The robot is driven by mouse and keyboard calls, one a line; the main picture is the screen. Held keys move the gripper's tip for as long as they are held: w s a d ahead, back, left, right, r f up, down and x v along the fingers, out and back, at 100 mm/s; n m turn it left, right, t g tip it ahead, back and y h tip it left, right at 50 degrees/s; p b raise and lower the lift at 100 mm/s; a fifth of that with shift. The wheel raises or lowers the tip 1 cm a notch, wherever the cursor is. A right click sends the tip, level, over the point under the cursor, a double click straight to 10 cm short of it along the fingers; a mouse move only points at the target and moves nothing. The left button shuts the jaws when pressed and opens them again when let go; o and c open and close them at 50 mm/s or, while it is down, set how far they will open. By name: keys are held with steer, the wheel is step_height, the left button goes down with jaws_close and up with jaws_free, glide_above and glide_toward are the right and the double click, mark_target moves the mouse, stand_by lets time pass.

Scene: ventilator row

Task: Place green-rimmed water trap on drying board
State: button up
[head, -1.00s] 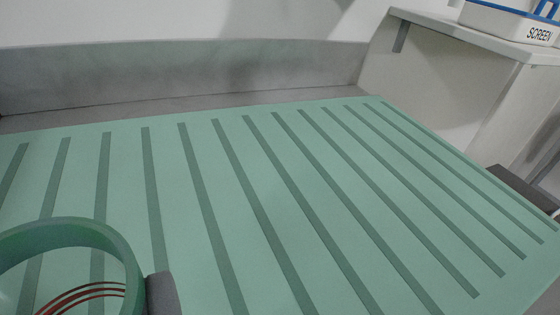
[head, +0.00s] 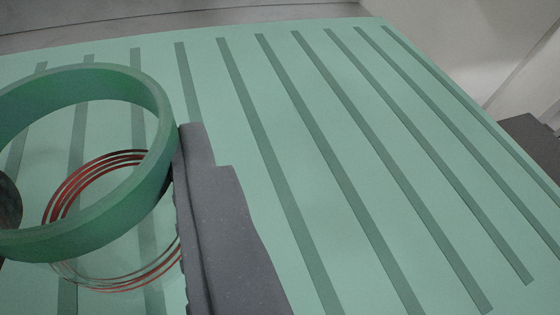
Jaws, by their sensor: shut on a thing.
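The green-rimmed water trap (head: 150,95) is at the left, a clear cup with a thick green ring and several thin red lines around its see-through wall. My gripper (head: 95,170) is shut on it, with a dark grey finger against its right side and part of the other finger at the left edge. The drying board (head: 270,110), pale green with darker green stripes, fills most of the view behind and below the trap. The trap's bottom is hard to make out, so I cannot tell whether it touches the board.
The board's striped surface right of the gripper is bare. A grey raised edge (head: 180,18) runs behind the board. A dark block (head: 530,140) and a pale wall (head: 470,45) stand beyond its right side.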

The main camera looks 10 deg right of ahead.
steer(key=shift+w+d+f, duration=0.15)
steer(key=shift+w+d, duration=0.7)
steer(key=shift+d, duration=0.3)
step_height(320, 180, down, 4)
steer(key=shift+r+b, duration=0.2)
steer(key=shift+b, duration=0.25)
steer(key=o, duration=1)
steer(key=shift+o, duration=0.2)
steer(key=shift+r, duration=0.1)
steer(key=p+v, duration=0.1)
steer(key=v, duration=1.1)
